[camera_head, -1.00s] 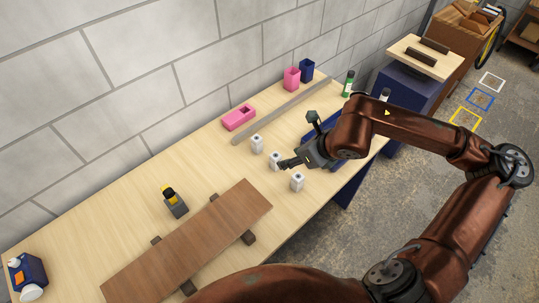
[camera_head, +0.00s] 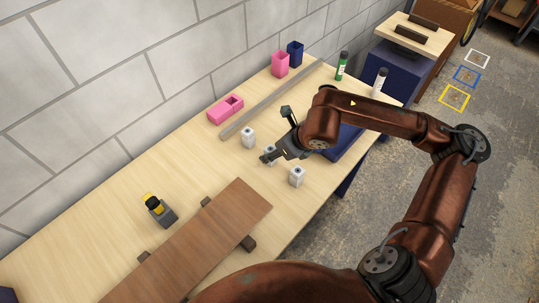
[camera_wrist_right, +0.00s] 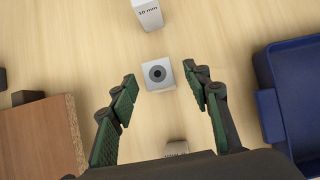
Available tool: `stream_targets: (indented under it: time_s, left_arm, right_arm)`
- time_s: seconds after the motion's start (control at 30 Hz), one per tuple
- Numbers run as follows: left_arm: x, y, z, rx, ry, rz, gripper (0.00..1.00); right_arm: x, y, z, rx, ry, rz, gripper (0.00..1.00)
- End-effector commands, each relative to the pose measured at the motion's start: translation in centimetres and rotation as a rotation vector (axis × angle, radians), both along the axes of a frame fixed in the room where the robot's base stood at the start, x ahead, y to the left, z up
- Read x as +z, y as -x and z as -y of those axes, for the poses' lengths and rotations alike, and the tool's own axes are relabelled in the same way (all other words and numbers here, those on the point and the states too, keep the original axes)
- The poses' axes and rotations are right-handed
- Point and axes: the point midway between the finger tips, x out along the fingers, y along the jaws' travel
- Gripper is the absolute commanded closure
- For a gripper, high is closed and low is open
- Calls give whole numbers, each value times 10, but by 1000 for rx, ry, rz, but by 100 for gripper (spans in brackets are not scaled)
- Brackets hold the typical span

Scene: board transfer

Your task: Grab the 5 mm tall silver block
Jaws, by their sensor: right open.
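Three small silver-white blocks stand in a row on the wooden table: one nearest the wall (camera_head: 248,139), a middle one (camera_head: 269,149) partly hidden by my gripper, and a near one (camera_head: 297,177). In the wrist view the far block (camera_wrist_right: 148,14) reads "10 mm". The middle block (camera_wrist_right: 158,73) shows a dark round mark on top, with no readable label. The near block (camera_wrist_right: 176,149) is mostly hidden by my gripper; its label is unreadable. My right gripper (camera_wrist_right: 160,82) is open, its fingers on either side of the middle block in that view. I cannot tell its height above it. My left gripper is not in view.
A brown board (camera_head: 205,238) on supports lies to the left, a blue tray (camera_head: 345,141) to the right. A grey bar (camera_head: 270,98), pink box (camera_head: 225,109), cups and bottles stand farther back. A dark grey object with a yellow top (camera_head: 160,210) stands left.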

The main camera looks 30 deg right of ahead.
Motion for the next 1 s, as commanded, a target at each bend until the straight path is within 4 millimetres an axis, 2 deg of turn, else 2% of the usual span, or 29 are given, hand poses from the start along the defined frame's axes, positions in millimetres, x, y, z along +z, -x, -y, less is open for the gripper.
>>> stream_targets:
  time_s: [0.1,0.2,0.47,1.0]
  left_arm:
    - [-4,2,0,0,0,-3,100]
    - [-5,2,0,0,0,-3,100]
    - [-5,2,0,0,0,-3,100]
    - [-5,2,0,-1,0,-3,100]
  right_arm:
    - [-15,-9,-4,2,-3,-2,56]
    - [-20,-13,-5,1,0,0,56]
    - [-20,-14,-5,1,1,0,56]
    - [-20,-13,-5,1,-1,0,93]
